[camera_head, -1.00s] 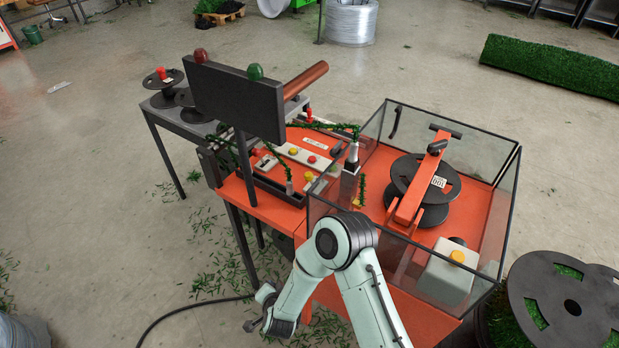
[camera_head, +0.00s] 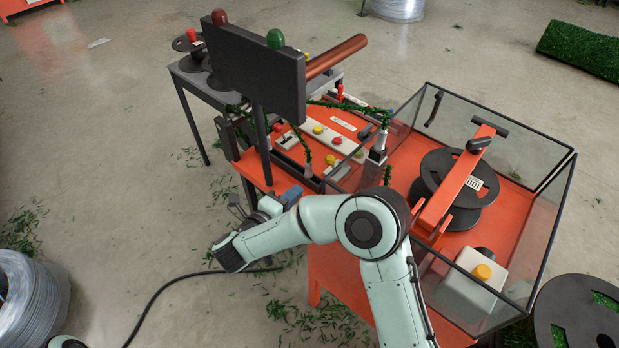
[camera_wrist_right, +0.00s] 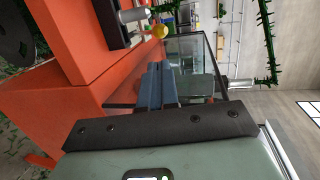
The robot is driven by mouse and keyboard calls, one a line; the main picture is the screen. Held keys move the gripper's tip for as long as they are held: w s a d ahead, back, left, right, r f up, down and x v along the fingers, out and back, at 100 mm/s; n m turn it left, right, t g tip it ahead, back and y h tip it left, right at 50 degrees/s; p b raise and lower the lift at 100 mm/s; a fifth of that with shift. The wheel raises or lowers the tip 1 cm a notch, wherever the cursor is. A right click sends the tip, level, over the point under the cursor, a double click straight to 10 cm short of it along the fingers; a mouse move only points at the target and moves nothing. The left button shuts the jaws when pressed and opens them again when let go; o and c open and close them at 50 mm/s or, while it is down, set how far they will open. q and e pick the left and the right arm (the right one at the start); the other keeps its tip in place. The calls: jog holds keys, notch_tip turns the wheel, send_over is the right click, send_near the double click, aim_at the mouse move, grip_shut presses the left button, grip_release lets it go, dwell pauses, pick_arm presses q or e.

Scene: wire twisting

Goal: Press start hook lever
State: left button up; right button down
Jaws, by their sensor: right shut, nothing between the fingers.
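My right gripper (camera_head: 291,195) is at the near left edge of the orange machine in the head view, low beside the control panel (camera_head: 325,135). Its blue fingers are shut and empty; they also show in the wrist view (camera_wrist_right: 152,88). A yellow round knob (camera_wrist_right: 160,31) and a metal cylinder (camera_wrist_right: 132,15) lie beyond the fingertips in the wrist view, apart from them. I cannot tell for sure which part is the start hook lever. A small lever (camera_head: 287,139) stands at the panel's left, partly behind the dark board's post. My left gripper is not in view.
A dark board (camera_head: 253,75) with red and green lamps stands over the panel. A glass-walled enclosure (camera_head: 545,225) holds a black reel (camera_head: 460,165) and a box with a yellow button (camera_head: 482,272). A black cable (camera_head: 165,285) lies on the floor.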

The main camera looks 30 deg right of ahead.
aim_at(328, 162)
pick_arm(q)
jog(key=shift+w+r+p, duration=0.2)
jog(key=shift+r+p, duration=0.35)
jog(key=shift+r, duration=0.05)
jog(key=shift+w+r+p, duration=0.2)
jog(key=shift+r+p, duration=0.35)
pick_arm(e)
jog(key=x, duration=1.3)
jog(key=shift+d, duration=0.2)
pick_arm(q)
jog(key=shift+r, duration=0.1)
pick_arm(e)
jog(key=shift+w, duration=0.1)
